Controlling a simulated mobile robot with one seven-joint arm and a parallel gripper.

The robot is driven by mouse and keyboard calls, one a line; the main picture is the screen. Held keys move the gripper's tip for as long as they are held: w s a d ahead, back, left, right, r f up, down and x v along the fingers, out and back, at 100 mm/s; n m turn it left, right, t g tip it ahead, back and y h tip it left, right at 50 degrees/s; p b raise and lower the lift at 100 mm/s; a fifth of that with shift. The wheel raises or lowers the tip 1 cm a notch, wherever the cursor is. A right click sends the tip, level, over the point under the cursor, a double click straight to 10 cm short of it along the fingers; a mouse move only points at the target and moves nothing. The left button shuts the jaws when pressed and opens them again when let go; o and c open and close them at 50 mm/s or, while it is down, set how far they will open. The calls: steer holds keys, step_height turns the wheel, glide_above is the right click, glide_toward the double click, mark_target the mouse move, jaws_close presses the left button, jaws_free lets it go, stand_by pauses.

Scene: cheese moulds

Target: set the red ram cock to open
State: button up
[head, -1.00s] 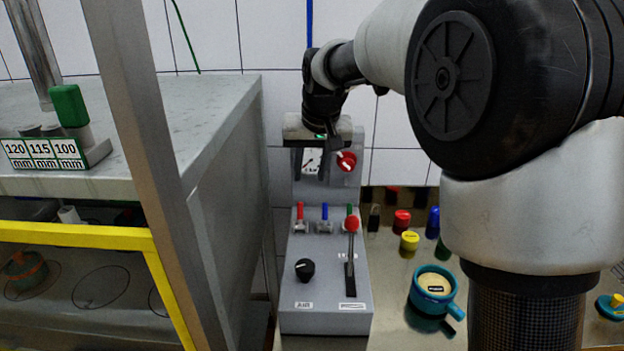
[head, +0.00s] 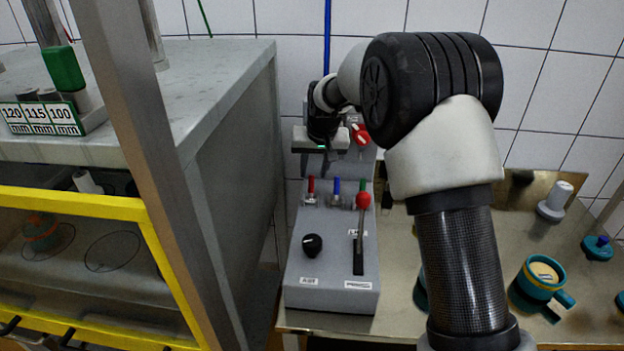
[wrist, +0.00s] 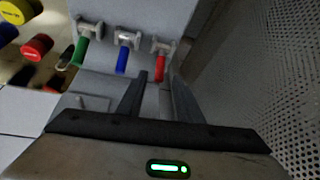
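The red ram cock (head: 310,186) is the left one of a row of cocks on the grey control box, with the blue cock (head: 336,187) and green cock (head: 362,186) to its right. My gripper (head: 315,164) is just above and behind the row, fingers pointing down. In the wrist view the red handle (wrist: 160,68) shows between the tips of my open gripper (wrist: 158,76); I cannot tell whether they touch it. The blue handle (wrist: 122,61) and green handle (wrist: 80,50) lie left. All three handles point the same way.
The box (head: 330,285) also carries a black knob (head: 312,245), a red-topped lever (head: 363,202) and a red switch (head: 360,134). A grey perforated wall (wrist: 270,70) is close at right in the wrist view. A teal mould (head: 540,278) stands on the metal table at right.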

mark_target(312, 180)
steer(key=shift+x, duration=2.8)
jaws_close()
